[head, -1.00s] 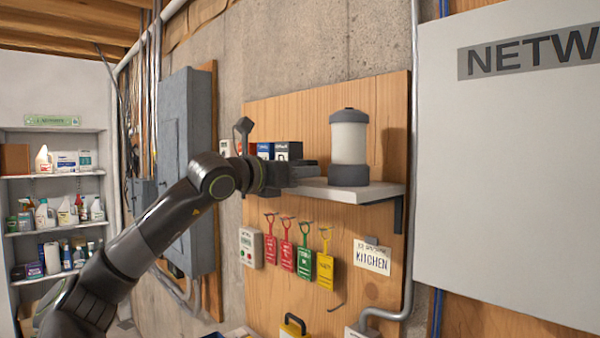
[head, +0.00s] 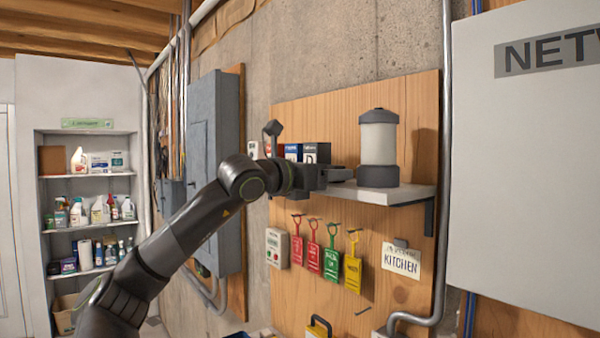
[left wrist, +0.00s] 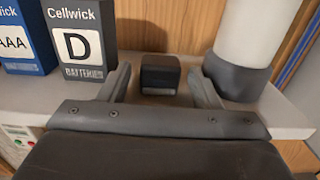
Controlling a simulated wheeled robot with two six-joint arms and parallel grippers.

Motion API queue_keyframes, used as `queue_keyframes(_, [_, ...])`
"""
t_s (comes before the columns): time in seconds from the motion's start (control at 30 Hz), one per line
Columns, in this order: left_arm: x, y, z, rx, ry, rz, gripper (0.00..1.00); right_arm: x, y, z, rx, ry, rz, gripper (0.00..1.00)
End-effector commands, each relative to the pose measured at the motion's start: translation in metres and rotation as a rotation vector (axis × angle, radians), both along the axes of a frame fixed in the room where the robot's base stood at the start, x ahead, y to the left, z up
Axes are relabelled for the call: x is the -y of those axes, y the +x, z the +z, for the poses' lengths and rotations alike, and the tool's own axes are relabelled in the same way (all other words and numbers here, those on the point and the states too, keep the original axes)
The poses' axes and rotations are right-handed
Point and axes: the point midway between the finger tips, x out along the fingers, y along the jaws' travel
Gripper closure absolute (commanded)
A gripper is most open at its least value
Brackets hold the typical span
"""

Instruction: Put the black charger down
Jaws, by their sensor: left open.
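The black charger (left wrist: 160,74), a small dark block with a grey lower front, stands on the light shelf (left wrist: 285,112) in the left wrist view. My left gripper (left wrist: 159,82) is open, with one finger on each side of the charger and a visible gap to each. My right gripper is in neither view.
A white lantern with dark ends (head: 378,148) stands close right of the gripper. Battery boxes (left wrist: 80,38) stand close to its left. Coloured tags (head: 332,262) hang below the shelf. A grey electrical panel (head: 213,165) is left, a network cabinet (head: 530,190) right.

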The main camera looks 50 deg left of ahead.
Motion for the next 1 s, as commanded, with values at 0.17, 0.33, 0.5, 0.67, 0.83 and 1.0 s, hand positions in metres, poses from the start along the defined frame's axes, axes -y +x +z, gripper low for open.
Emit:
queue_keyframes(0.17, [-0.002, -0.015, -0.001, 0.001, 0.005, 0.003, 0.43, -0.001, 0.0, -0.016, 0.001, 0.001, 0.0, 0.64])
queue_keyframes(0.33, [-0.004, -0.035, -0.002, 0.001, 0.003, 0.003, 0.43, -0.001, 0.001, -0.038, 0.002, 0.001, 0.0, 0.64])
queue_keyframes(0.5, [-0.005, -0.055, -0.001, 0.002, 0.002, 0.004, 0.43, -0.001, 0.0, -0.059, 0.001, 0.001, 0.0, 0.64])
queue_keyframes(0.67, [-0.007, -0.074, -0.001, 0.003, 0.002, 0.004, 0.43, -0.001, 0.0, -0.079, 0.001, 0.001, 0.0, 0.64])
queue_keyframes(0.83, [-0.009, -0.095, 0.0, 0.004, 0.001, 0.003, 0.43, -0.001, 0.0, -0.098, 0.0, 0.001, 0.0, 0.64])
queue_keyframes(1.0, [-0.01, -0.111, 0.002, 0.003, 0.0, 0.003, 0.43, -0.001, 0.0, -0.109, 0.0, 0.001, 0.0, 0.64])
